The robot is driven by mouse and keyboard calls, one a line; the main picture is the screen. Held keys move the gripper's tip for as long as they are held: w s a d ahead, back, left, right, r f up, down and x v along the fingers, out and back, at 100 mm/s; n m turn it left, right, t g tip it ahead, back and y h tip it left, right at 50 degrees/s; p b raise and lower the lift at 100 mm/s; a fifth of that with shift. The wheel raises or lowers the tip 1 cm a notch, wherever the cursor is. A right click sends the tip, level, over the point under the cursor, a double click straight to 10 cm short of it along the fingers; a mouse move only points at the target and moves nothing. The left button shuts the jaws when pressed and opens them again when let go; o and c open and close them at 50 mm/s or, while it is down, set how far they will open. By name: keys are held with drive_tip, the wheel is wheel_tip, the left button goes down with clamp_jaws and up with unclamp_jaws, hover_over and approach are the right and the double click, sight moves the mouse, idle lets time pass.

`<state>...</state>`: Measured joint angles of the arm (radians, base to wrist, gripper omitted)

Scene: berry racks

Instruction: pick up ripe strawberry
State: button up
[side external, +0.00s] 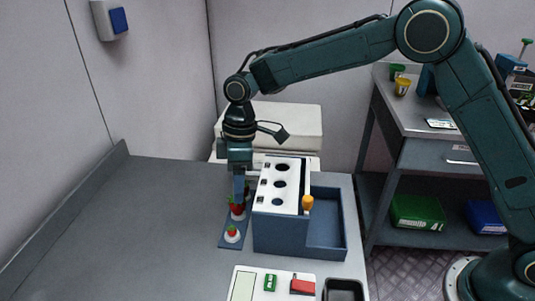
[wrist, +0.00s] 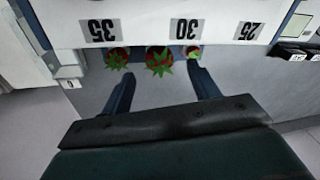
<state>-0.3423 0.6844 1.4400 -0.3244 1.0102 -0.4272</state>
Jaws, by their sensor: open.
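My gripper (side external: 240,196) points down over a small blue rack (side external: 230,243) holding strawberries, its fingers apart and empty. In the wrist view the open fingers (wrist: 161,75) flank a large red strawberry (wrist: 159,61) with green leaves in the middle. A smaller, partly red and paler strawberry (wrist: 193,52) is by the right fingertip. In the side view a strawberry (side external: 232,231) sits on a white holder at the near end, and a red one (side external: 237,210) is just under the fingers. The far one is mostly hidden.
A white panel (side external: 267,200) with several round holes tops the blue box (side external: 280,240) right beside the rack; it shows labels 35, 30 and 25 in the wrist view (wrist: 140,30). An orange knob (side external: 307,202) stands there. The table left is clear.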

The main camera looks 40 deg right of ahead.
sight(238, 208)
drive_tip(key=shift+s+a+f, duration=0.1)
drive_tip(key=shift+a+f, duration=0.1)
drive_tip(key=shift+f, duration=1)
drive_tip(key=shift+a+f, duration=0.15)
drive_tip(key=shift+f, duration=1.05)
drive_tip(key=c, duration=0.6)
